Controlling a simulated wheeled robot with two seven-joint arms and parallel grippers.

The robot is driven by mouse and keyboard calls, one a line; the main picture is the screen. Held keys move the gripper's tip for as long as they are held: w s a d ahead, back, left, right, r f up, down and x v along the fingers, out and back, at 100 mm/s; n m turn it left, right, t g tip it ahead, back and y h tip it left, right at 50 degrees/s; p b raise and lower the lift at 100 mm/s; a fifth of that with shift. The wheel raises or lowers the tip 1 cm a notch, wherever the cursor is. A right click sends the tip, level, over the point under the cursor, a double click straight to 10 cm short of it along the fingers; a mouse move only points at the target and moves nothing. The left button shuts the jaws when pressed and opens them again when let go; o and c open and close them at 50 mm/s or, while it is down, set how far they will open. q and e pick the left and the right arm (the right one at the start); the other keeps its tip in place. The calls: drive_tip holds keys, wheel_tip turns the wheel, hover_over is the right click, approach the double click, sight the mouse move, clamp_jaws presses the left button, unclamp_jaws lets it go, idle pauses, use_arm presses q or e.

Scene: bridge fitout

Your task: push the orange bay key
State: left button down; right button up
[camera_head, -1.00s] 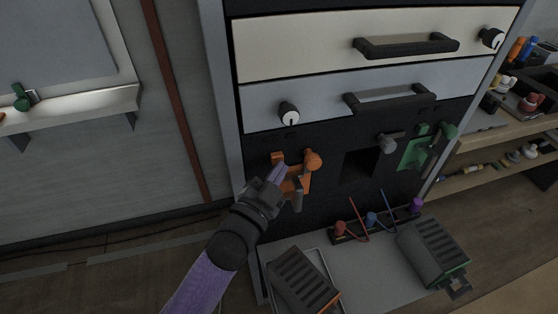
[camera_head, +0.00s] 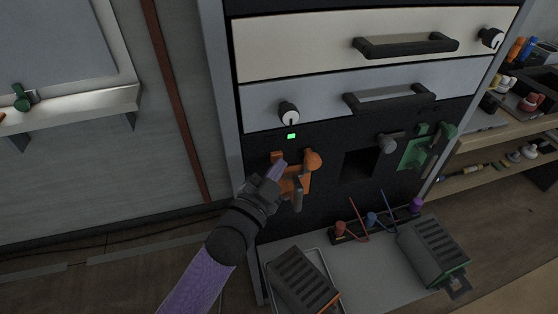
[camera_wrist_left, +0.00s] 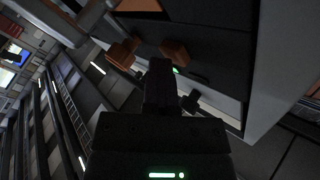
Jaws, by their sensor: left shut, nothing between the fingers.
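The orange bay plate (camera_head: 302,185) is on the black front of the cabinet, below the grey drawer. The orange bay key (camera_head: 277,157) is the small block at its upper left, and a round orange knob (camera_head: 313,160) is at its upper right. My left gripper (camera_head: 279,169) is shut and empty, with its tip in front of the plate just below the key. Whether it touches the key cannot be told. A small green light (camera_head: 291,136) is lit above the key. In the left wrist view my shut fingers (camera_wrist_left: 160,75) point at orange parts. My right gripper is not in view.
Two drawers with black handles (camera_head: 390,97) are above. A green bay (camera_head: 415,152) is to the right of a dark opening. Below, a pale shelf (camera_head: 355,270) holds two ribbed modules (camera_head: 432,250) and colored plugs with cables. A workbench is at the right.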

use_arm(q)
drive_tip(key=s+d+p, duration=0.2)
drive_tip(key=s, duration=0.4)
drive_tip(key=shift+s+p, duration=0.15)
drive_tip(key=shift+p, duration=0.2)
drive_tip(key=s+a+f+n+g+y, duration=0.2)
drive_tip(key=s+a+f+g, duration=0.15)
drive_tip(key=f, duration=0.55)
drive_tip(key=s+a+f+n+g+y, duration=0.25)
drive_tip(key=s+f, duration=0.25)
drive_tip(key=f, duration=0.4)
drive_tip(key=s+a+f+n+g+y, duration=0.1)
drive_tip(key=s+a+f+g+y, duration=0.2)
drive_tip(key=f, duration=0.6)
drive_tip(key=s+a+f+n+g, duration=0.2)
drive_tip(key=s+a+f+g, duration=0.1)
drive_tip(key=s, duration=0.9)
drive_tip(key=s+a+f+n+g+y, duration=0.1)
drive_tip(key=s+a+f+g, duration=0.3)
drive_tip(key=s, duration=0.8)
wheel_tip(320, 180, down, 2)
drive_tip(key=shift+a+f+n, duration=0.15)
drive_tip(key=shift+a+n, duration=0.6)
drive_tip(key=shift+a, duration=0.2)
